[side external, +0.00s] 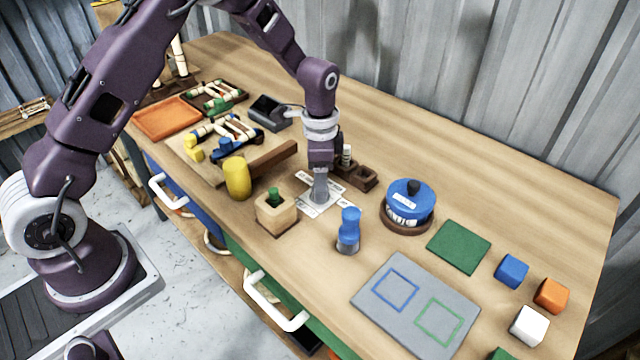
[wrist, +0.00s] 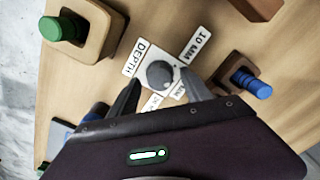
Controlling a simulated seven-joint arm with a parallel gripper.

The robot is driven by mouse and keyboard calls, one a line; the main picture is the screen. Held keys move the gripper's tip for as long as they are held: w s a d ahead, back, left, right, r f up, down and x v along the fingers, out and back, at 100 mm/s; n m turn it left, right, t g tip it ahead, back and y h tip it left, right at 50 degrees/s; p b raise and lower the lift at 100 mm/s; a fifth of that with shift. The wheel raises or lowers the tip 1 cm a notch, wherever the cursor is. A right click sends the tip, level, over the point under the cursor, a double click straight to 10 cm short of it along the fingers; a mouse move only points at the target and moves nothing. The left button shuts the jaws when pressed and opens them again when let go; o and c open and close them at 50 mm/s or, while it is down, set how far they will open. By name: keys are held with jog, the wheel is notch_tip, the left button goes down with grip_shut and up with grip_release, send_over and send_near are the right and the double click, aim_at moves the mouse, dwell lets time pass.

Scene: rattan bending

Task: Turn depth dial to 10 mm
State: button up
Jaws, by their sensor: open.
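The depth dial (wrist: 160,74) is a round grey knob in the wrist view, with white label plates around it. One plate reads DEPTH (wrist: 139,58) and another reads 10 MM (wrist: 196,44). Two lower labels are partly covered by my fingers and hard to read. I cannot tell surely which label the knob points to. My gripper (wrist: 161,84) is open, with one dark finger on each side of the knob; contact is not clear. In the side view, my gripper (side external: 319,196) points down over the dial's plates and hides the knob.
A wooden block with a green peg (side external: 273,208) and a blue peg (side external: 348,230) stand close by. A dark wooden holder (side external: 362,178) is just behind. A blue-lidded round container (side external: 409,200) stands to the right, near a grey mat (side external: 415,335) and coloured cubes.

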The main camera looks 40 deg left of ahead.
jog(key=shift+f, duration=0.65)
grip_shut()
jog(key=shift+n, duration=0.3)
jog(key=n, duration=0.5)
jog(key=shift+n, duration=0.4)
jog(key=n, duration=0.5)
jog(key=shift+r, duration=0.1)
jog(key=shift+w+n, duration=0.1)
jog(key=shift+n, duration=0.3)
grip_release()
